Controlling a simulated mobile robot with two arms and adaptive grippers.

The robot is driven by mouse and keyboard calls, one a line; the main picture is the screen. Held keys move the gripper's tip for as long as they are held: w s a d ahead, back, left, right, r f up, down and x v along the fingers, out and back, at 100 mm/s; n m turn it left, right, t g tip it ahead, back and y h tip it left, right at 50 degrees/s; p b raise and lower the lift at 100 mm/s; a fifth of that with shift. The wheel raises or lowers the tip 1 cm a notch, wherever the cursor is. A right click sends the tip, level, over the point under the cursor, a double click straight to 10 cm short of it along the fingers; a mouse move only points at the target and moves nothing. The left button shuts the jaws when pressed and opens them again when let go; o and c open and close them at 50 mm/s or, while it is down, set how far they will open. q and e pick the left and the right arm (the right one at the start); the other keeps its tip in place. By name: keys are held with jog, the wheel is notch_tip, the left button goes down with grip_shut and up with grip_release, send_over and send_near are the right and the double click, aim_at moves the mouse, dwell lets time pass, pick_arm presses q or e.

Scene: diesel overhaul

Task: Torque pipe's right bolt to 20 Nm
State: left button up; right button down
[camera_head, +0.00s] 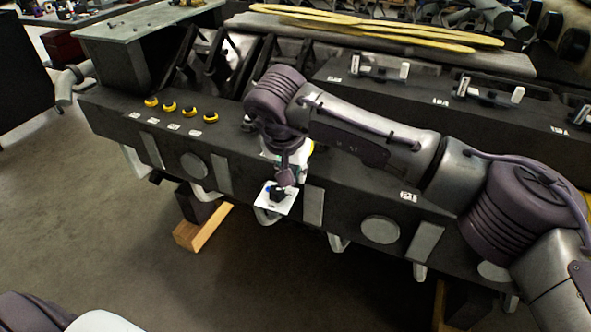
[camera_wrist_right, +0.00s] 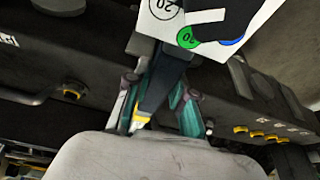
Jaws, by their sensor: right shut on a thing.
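My right gripper (camera_head: 287,170) is at the front edge of the long dark engine block (camera_head: 340,188). In the wrist view its teal-padded fingers (camera_wrist_right: 158,102) are shut around a dark tool (camera_wrist_right: 163,78). A white card (camera_wrist_right: 205,28) marked with a circled 20 and green and blue discs is at the tool's far end. The card also shows in the head view (camera_head: 266,201), below the gripper and in front of the block. I cannot make out the pipe or its right bolt. My left gripper is out of view.
Several yellow-and-black caps (camera_head: 168,106) stand in a row on the block's left part, with small labels. Grey clamp-like fittings (camera_head: 382,68) stand behind my right arm. A wooden support (camera_head: 203,229) is under the block. The floor in front is clear.

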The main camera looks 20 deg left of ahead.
jog(key=shift+s+a+r, duration=0.1)
jog(key=shift+a+r, duration=0.05)
jog(key=shift+a, duration=0.45)
jog(key=shift+a+m, duration=0.45)
jog(key=shift+m, duration=0.05)
jog(key=shift+a+m, duration=0.3)
jog(key=shift+a, duration=0.1)
